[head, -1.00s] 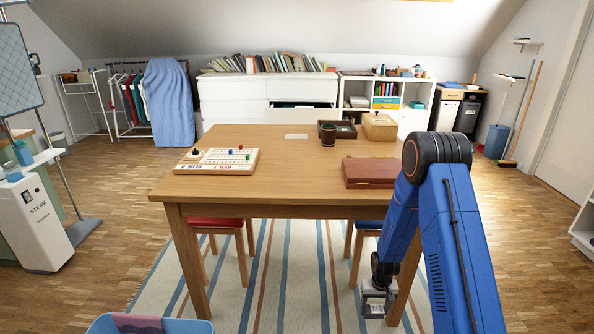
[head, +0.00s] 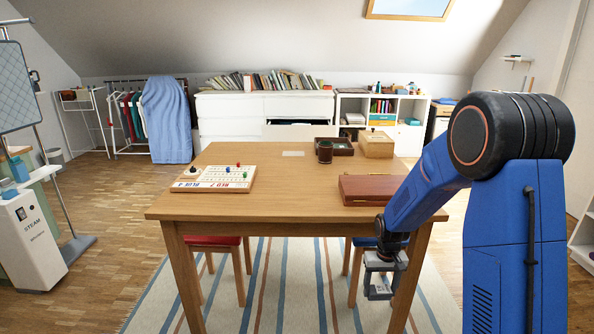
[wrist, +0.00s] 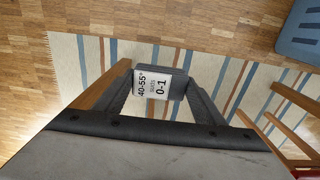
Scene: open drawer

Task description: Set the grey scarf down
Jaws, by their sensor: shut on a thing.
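My gripper (head: 380,284) hangs low in front of the table's front right leg, below the tabletop. In the wrist view its two fingers (wrist: 160,95) are closed on a small dark grey bundle (wrist: 179,82), which I take for the grey scarf. The bundle looks compact and block-like, with a white printed label facing the camera. It is held above the striped rug (wrist: 215,75), clear of the floor. In the head view the bundle is small and its grey is hard to tell from the gripper.
A blue-grey plastic tub (wrist: 300,35) sits on the floor at the wrist view's upper right.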

